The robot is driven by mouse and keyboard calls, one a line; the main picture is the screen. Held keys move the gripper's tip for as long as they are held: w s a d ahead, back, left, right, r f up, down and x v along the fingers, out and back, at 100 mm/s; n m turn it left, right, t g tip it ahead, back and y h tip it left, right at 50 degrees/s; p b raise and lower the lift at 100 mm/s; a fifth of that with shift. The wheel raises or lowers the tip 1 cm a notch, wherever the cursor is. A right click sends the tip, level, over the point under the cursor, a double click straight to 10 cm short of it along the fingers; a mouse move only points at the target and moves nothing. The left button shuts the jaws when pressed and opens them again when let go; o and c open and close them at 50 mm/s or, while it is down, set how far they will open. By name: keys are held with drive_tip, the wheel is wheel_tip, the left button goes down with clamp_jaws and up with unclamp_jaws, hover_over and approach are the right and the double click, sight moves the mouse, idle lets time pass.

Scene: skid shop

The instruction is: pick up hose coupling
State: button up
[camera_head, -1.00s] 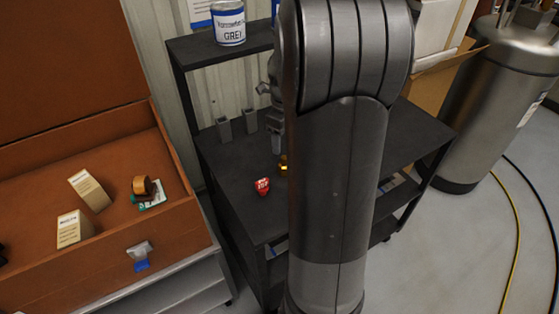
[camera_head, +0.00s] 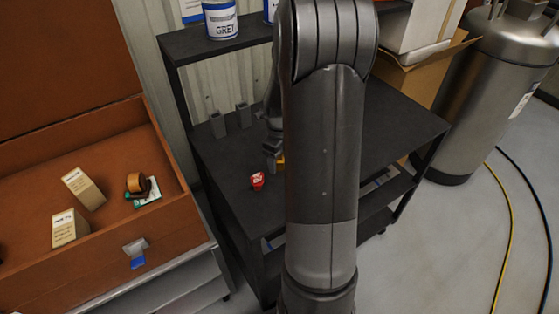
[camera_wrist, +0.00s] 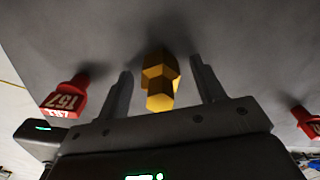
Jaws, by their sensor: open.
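The hose coupling, a yellow brass fitting with hex sides (camera_wrist: 160,78), stands on the dark bench top (camera_head: 395,125). In the wrist view it sits between the two fingers of my gripper (camera_wrist: 162,88), which are open with a gap on each side of it.
A red tagged piece (camera_head: 257,181) stands left of the coupling; another red piece (camera_wrist: 305,122) is at the wrist view's right edge. Two grey holders (camera_head: 231,119) stand at the bench's back left. An open brown case (camera_head: 105,220) is at left. The bench's right side is clear.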

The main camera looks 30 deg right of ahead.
drive_tip(key=c, duration=1.1)
drive_tip(key=shift+c, duration=0.2)
